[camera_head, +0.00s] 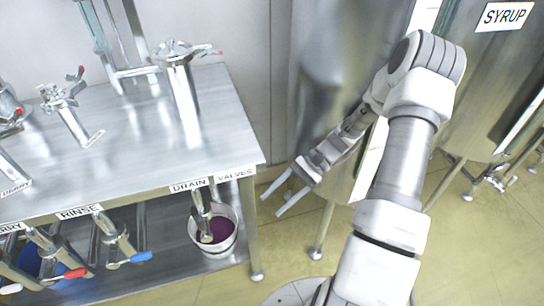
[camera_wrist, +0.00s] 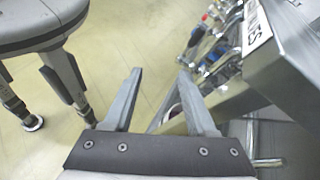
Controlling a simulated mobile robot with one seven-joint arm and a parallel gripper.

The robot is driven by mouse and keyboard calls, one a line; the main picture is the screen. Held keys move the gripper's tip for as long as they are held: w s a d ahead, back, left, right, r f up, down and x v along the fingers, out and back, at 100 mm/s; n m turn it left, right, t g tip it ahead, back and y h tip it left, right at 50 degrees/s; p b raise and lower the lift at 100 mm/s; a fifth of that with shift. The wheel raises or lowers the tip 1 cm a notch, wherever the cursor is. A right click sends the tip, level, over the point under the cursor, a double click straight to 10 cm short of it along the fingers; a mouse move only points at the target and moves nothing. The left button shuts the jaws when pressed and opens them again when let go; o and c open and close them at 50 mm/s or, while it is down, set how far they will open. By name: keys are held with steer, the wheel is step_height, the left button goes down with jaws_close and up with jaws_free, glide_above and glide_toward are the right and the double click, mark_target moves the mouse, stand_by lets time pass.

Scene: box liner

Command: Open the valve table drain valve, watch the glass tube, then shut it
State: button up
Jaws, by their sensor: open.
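The valve table (camera_head: 235,120) is a steel bench with a front edge marked DRAIN (camera_head: 188,186) and VALVES. Below the DRAIN label, the drain valve (camera_head: 202,216) hangs down over a white bucket (camera_head: 234,246) holding purple liquid. Its handle cannot be made out. A clear, greenish upright tube (camera_head: 93,27), possibly the glass tube, rises at the table's back; its contents are unclear. My gripper (camera_head: 272,206) is open and empty, right of the table's corner and apart from the drain valve. The wrist view shows its spread fingers (camera_wrist: 160,72) with the table edge on the right.
A RINSE valve with a blue handle (camera_head: 140,257) and another valve with a red handle (camera_head: 75,273) hang to the left. A table leg (camera_head: 251,225) stands between my gripper and the bucket. Tall steel tanks, one marked SYRUP (camera_head: 505,16), stand behind. Floor is clear near my gripper.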

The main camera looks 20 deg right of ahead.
step_height(320, 180, up, 16)
steer(key=s+a+n+h+p, duration=0.1)
steer(key=a+n+h+p, duration=0.1)
steer(key=n+h+p, duration=0.3)
steer(key=shift+s+r+h+p, duration=0.2)
steer(key=shift+s+h+p, duration=0.15)
steer(key=shift+h, duration=0.65)
steer(key=s+a+r+n+t+h+p, duration=0.1)
steer(key=s+r+n+t+h+p, duration=0.1)
steer(key=r, duration=0.9)
steer(key=s+a+r+n+t+h+p, duration=0.1)
steer(key=s+r+n+t+h+p, duration=0.2)
steer(key=s+r+t, duration=0.4)
steer(key=shift+s+r+n+h+p, duration=0.4)
steer(key=shift+r+n+p, duration=0.45)
steer(key=shift+r, duration=1.85)
steer(key=shift+a+f, duration=0.1)
steer(key=shift+a, duration=0.05)
